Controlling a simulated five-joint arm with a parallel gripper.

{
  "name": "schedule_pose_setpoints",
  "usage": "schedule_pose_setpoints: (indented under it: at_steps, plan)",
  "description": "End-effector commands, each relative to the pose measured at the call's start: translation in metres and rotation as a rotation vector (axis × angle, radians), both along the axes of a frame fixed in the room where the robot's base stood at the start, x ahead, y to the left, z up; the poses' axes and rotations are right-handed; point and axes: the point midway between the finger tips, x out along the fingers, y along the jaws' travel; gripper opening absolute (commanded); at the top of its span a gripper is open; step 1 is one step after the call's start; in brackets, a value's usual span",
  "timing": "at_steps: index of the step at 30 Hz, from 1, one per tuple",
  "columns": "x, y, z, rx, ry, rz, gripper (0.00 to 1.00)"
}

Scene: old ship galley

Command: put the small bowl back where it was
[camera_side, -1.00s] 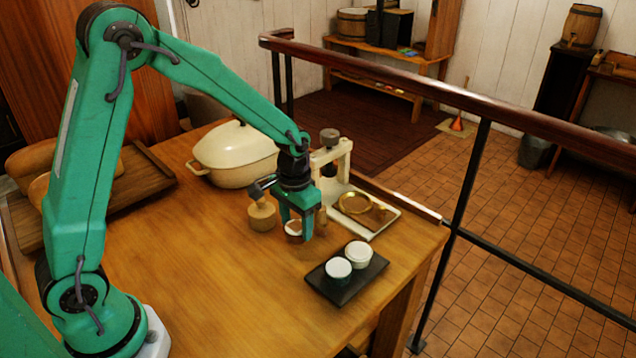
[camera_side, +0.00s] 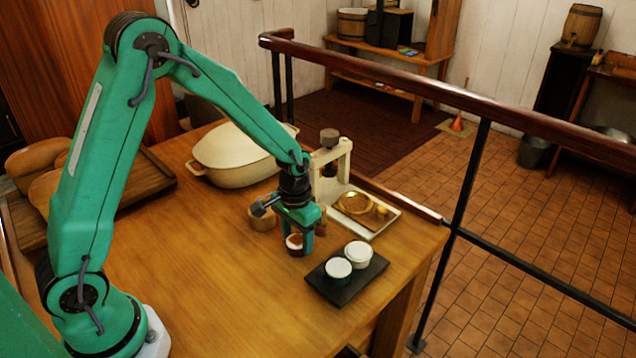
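The gripper points down and appears shut on the bowl. The far side of the bowl is partly hidden by the fingers. I cannot tell whether the bowl touches the table (camera_side: 210,270) or hangs just above it. It is left of the black tray (camera_side: 335,293), apart from it.
The black tray holds two white-topped cups (camera_side: 338,268) (camera_side: 359,254). A cream press (camera_side: 346,163) and a pale tray (camera_side: 390,222) with a brass ring (camera_side: 354,203) stand behind right. A cream casserole (camera_side: 232,166) is farther back. The front left table is clear.

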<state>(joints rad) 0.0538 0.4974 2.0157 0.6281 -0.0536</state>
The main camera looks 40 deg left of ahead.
Motion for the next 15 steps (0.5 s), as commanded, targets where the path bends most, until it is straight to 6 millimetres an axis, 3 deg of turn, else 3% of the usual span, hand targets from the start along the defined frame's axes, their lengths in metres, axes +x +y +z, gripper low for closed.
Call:
schedule_pose_setpoints:
  at_steps: [1,3,15]
  plan:
    - [-0.0001,0.0000,0.0001,0.000,0.000,0.000,0.63]
    - [-0.0001,0.0000,0.0002,0.000,0.000,0.000,0.75]
    - [0.0000,0.0000,0.0027,0.000,0.000,0.000,0.75]
